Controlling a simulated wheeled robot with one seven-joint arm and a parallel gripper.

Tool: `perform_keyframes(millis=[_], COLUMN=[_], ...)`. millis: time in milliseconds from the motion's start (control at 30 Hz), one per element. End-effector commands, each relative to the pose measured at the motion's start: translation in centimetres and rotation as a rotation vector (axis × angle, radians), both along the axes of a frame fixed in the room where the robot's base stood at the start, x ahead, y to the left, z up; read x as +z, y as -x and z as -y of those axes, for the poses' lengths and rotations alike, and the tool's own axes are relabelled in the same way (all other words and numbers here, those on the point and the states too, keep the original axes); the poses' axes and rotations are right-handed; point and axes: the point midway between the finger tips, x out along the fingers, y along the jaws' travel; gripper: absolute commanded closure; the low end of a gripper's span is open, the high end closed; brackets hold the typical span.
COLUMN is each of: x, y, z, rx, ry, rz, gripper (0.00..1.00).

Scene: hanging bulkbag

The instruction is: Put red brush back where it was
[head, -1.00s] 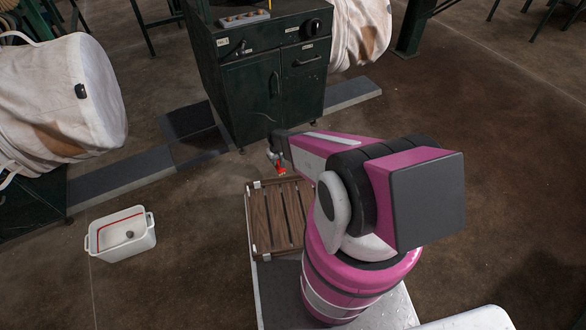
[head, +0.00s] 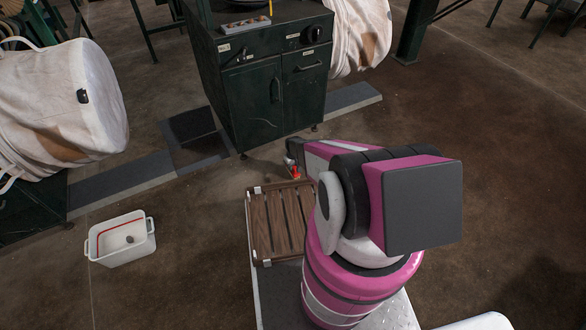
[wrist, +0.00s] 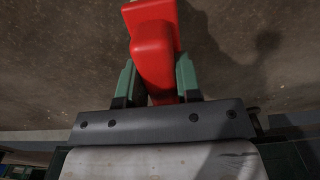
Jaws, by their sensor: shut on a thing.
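A red thing, which I take to be the red brush (wrist: 153,45), sits between the two green fingers of my gripper (wrist: 158,80) in the wrist view. My gripper is shut on it. In the head view the brush (head: 295,172) shows only as a small red patch beside my arm, just beyond the far edge of the wooden slatted tray (head: 262,225). Most of the brush and my gripper are hidden there by my arm. The brush appears held above the floor.
A dark green cabinet (head: 252,95) stands ahead, with a small tray of items (head: 246,25) on top. A white bin (head: 105,240) with a small grey thing inside is on the floor at left. White bulk bags (head: 62,95) hang at left and behind the cabinet. Floor at right is clear.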

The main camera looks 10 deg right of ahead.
Motion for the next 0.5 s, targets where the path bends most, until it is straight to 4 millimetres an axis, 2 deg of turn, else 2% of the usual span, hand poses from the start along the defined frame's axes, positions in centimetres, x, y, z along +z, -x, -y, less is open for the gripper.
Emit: perform_keyframes(millis=[33, 100, 467, 500], x=[-0.87, -1.28, -1.53, -1.5], y=[-0.12, -0.03, 0.01, 0.04], z=[-0.01, -0.02, -0.03, -0.03], rx=[0.0, 0.0, 0.0, 0.0], ry=[0.0, 0.0, 0.0, 0.0], rz=[0.0, 0.0, 0.0, 0.0], gripper=[0.91, 0.91, 0.91, 0.59])
